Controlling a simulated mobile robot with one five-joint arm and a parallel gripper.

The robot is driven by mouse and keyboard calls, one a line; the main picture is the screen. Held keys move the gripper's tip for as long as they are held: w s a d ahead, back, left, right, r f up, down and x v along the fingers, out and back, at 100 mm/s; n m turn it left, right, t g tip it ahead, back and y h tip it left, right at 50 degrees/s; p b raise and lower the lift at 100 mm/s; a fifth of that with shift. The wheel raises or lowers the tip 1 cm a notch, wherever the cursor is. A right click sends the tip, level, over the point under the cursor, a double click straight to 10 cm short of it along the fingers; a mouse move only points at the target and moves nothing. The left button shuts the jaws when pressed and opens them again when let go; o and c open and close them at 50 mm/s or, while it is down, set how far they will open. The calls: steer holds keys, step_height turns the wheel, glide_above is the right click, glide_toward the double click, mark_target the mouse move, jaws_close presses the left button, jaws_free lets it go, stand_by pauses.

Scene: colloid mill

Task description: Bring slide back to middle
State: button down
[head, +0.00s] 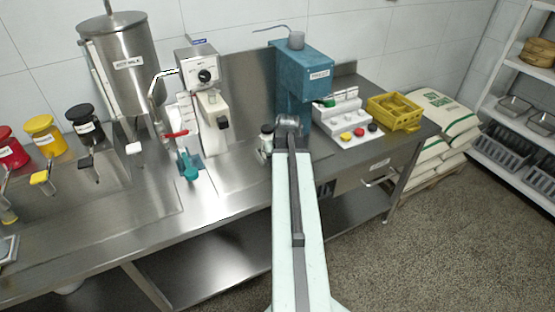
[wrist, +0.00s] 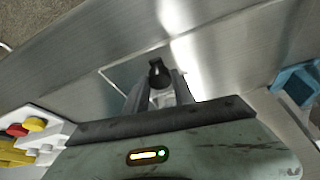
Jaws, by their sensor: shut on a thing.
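My gripper (wrist: 161,82) is shut on a small dark-topped piece (wrist: 159,70) in the wrist view. The piece has a black rounded end and a paler part below it, between the two grey fingers. I cannot tell for certain whether it is the slide. A thin pale rectangular outline lies on the steel around it. In the head view my gripper (head: 268,143) is low over the steel bench (head: 225,203), in front of the blue machine (head: 302,72).
A white button panel (head: 342,118) and a yellow crate (head: 394,111) stand to the right. A white-and-steel dispenser (head: 200,80) with a red lever and a teal piece (head: 189,166) stands to the left. A steel tank (head: 122,65) is farther left. The bench front is clear.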

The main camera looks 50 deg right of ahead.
steer(key=shift+w, duration=0.2)
steer(key=c, duration=1.1)
jaws_free()
steer(key=shift+o, duration=0.2)
steer(key=shift+r, duration=0.15)
steer(key=p+v, duration=0.7)
steer(key=shift+s+r, duration=0.2)
steer(key=shift+r, duration=0.05)
steer(key=shift+a, duration=0.1)
